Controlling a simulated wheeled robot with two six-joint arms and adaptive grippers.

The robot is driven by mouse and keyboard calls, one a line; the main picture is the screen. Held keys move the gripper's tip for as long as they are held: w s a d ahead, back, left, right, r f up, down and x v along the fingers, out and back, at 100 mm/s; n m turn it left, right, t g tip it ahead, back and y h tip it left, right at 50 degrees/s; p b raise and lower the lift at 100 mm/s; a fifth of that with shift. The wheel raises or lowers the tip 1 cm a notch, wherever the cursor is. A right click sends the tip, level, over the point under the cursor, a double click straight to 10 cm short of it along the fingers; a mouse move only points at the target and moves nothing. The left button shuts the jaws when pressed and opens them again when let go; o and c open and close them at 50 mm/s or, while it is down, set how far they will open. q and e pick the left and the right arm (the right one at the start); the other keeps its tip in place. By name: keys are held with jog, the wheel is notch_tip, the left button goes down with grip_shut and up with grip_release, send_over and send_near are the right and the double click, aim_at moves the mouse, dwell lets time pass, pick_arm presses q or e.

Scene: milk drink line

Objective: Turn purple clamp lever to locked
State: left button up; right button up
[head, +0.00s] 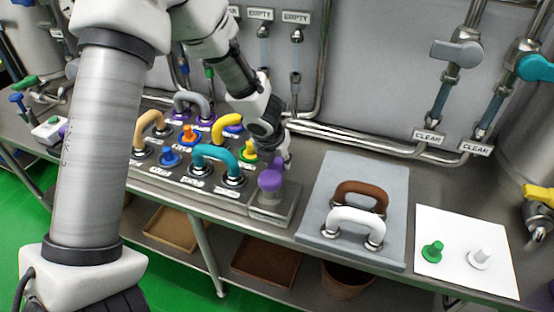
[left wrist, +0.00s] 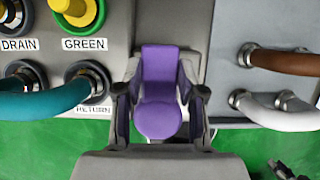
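The purple clamp lever (head: 270,180) stands on a grey metal block at the right end of the panel, near the bench's front edge. In the left wrist view the lever (left wrist: 158,90) lies between my gripper's two fingers, its round end toward my palm. My left gripper (head: 280,155) reaches down at the lever from behind in the head view. Its fingers (left wrist: 160,105) are spread to either side of the lever and look open; whether they touch its sides is hard to tell. My right gripper is not in view.
Left of the lever, a panel holds a teal handle (head: 215,155), a yellow handle (head: 227,122) and several knobs. To the right, a grey board (head: 340,172) carries brown and white handles. Beyond it, a white sheet (head: 465,272) bears green and white knobs.

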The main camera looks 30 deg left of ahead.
pick_arm(q)
grip_shut()
